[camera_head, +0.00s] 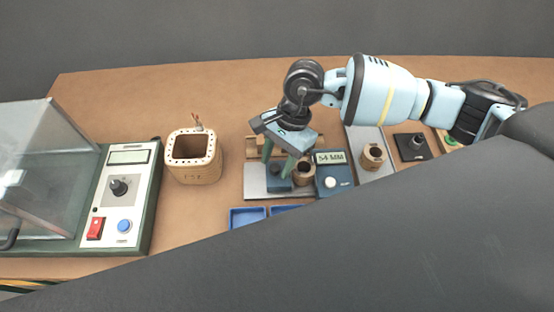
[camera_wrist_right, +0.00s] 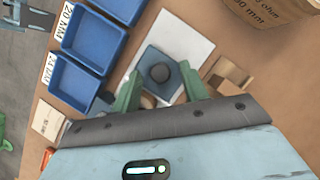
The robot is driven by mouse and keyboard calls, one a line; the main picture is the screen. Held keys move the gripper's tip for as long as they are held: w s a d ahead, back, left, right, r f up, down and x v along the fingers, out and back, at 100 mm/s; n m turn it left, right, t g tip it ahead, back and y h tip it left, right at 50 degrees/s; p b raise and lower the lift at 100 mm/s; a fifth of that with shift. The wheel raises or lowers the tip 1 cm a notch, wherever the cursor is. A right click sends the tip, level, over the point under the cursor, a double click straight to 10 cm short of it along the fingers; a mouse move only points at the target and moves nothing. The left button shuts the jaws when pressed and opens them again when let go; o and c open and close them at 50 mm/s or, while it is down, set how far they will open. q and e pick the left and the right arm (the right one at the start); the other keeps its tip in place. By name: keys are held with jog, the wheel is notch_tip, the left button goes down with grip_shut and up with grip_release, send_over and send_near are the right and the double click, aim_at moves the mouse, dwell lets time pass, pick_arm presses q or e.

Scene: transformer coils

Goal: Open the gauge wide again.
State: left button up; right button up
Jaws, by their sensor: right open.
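The gauge is a pale metal plate (camera_head: 256,194) with a blue sliding block (camera_head: 279,184) at left and a blue display block (camera_head: 334,184) at right reading "54 MM". A small wound coil (camera_head: 303,175) stands between the two blocks; I cannot tell whether they touch it. My right gripper (camera_head: 277,160) is open above the sliding block, its green fingers pointing down. In the right wrist view, the sliding block's dark round knob (camera_wrist_right: 160,73) shows between the open fingers (camera_wrist_right: 161,88). My left gripper is not in view.
Blue trays (camera_head: 247,217) with millimetre labels lie in front of the gauge. A large wooden coil box (camera_head: 194,174) and a control panel (camera_head: 122,199) stand at left. Another small coil (camera_head: 373,156) and a dark knobbed device (camera_head: 412,146) are at right.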

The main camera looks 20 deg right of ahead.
jog(key=shift+a+f, duration=0.1)
jog(key=shift+f, duration=0.2)
grip_shut()
jog(key=shift+w+a+b, duration=0.2)
jog(key=shift+w+a, duration=0.05)
jog(key=shift+a, duration=0.6)
jog(key=shift+w+a+b, duration=0.15)
jog(key=shift+w+a, duration=0.05)
jog(key=shift+a, duration=0.65)
jog(key=shift+d, duration=0.1)
grip_release()
